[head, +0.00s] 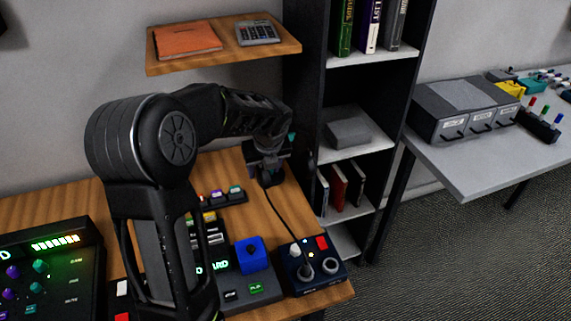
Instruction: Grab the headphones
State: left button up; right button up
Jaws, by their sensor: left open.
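My left gripper (268,158) is at the back right of the wooden desk (330,293), pointing down; its jaws are open. A small dark thing right below the jaws has a thin black cable (283,208) running down toward a dark blue control box (311,267). I cannot tell whether this dark thing is part of the gripper, a plug or the headphones. No headphones can be made out clearly; my left arm hides much of the desk's middle. My right gripper is not in view.
A wooden wall shelf (280,46) holds an orange folder (187,41) and a calculator (257,33) above my arm. A dark bookcase (377,100) stands close right of the gripper. Control panels crowd the desk front. A grey table (460,175) is at right.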

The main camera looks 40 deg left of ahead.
pick_arm(q)
jog(key=shift+c, duration=0.4)
grip_shut()
dwell(0.5)
